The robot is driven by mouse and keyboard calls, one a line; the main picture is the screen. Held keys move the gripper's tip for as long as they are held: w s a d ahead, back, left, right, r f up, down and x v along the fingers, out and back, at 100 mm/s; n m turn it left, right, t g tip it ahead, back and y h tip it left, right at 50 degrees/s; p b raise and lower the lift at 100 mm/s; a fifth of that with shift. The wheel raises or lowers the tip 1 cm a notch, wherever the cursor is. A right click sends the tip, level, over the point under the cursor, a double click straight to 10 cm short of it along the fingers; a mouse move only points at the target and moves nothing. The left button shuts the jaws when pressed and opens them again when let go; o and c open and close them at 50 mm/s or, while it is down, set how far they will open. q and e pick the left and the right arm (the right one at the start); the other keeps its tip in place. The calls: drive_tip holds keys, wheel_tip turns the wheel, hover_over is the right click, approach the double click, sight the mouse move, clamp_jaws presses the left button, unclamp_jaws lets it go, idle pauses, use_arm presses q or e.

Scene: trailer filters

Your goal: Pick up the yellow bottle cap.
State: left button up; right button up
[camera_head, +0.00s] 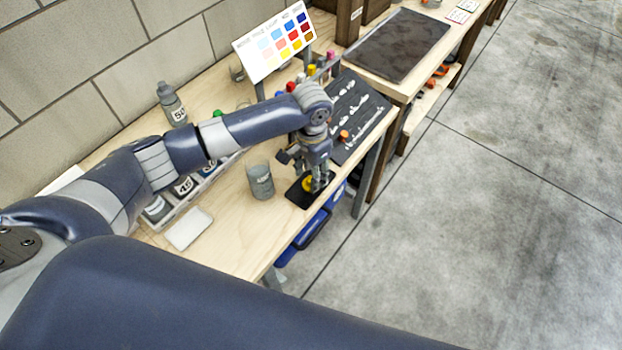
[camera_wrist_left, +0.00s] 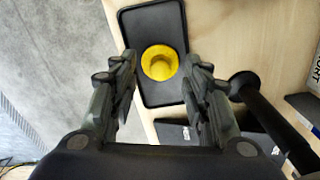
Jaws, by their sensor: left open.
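The yellow bottle cap (camera_wrist_left: 160,62) lies on a small black tray (camera_wrist_left: 152,16) at the table's front edge. In the head view the cap (camera_head: 308,184) shows partly behind my left gripper, on the same black tray (camera_head: 296,196). My left gripper (camera_head: 318,186) points down over the cap. In the left wrist view its two fingers (camera_wrist_left: 160,75) are open, one on each side of the cap, with space between them and the cap. The gripper holds nothing. My right gripper is not in view.
A grey cup (camera_head: 260,181) stands left of the tray. A dark board with white marks (camera_head: 352,108) lies to the right, with an orange-red cap (camera_head: 344,135) on it. A grey bottle (camera_head: 171,103) stands by the wall. Blue bins (camera_head: 306,235) sit below the table edge.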

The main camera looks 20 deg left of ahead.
use_arm(q)
drive_tip(key=shift+f, duration=0.9)
drive_tip(key=shift+c, duration=0.6)
drive_tip(key=c, duration=0.7)
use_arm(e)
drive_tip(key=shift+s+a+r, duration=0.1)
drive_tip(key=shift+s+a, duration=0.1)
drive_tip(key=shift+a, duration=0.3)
